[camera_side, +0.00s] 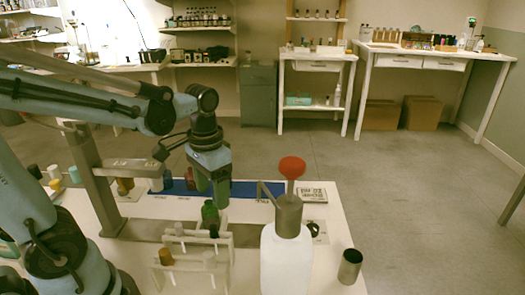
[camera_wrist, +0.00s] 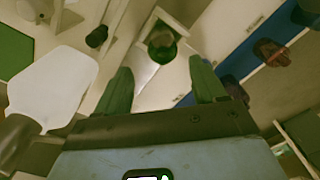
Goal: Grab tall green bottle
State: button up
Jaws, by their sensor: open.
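The tall green bottle (camera_side: 210,214) stands upright in a white rack on the white table, just below my gripper in the side view. In the wrist view the green bottle (camera_wrist: 162,45) is seen from above, ahead of and between the two fingers. My gripper (camera_side: 212,194) points down and is open, with nothing between its green fingers. In the wrist view my gripper (camera_wrist: 160,80) shows both fingers spread wide, apart from the bottle. The lower part of the bottle is partly hidden by the rack in the side view.
A large white pump bottle (camera_side: 288,258) with a red top stands right of the rack. Small vials stand in the white rack (camera_side: 190,265) in front. Brown bottles (camera_wrist: 270,52) stand by the blue strip (camera_side: 250,189).

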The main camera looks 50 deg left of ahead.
aim_at(209, 208)
jog(key=shift+s+a+f, duration=0.1)
jog(key=shift+s+f, duration=0.05)
jog(key=shift+f, duration=0.5)
jog(key=shift+s+a+f, duration=0.1)
jog(key=shift+s+f, duration=0.1)
jog(key=shift+f, duration=0.45)
jog(key=shift+s+a+f, duration=0.1)
jog(key=shift+s+f, duration=0.05)
jog(key=shift+f, duration=1.45)
jog(key=shift+c, duration=0.5)
jog(key=c, duration=1.2)
jog(key=shift+r, duration=0.15)
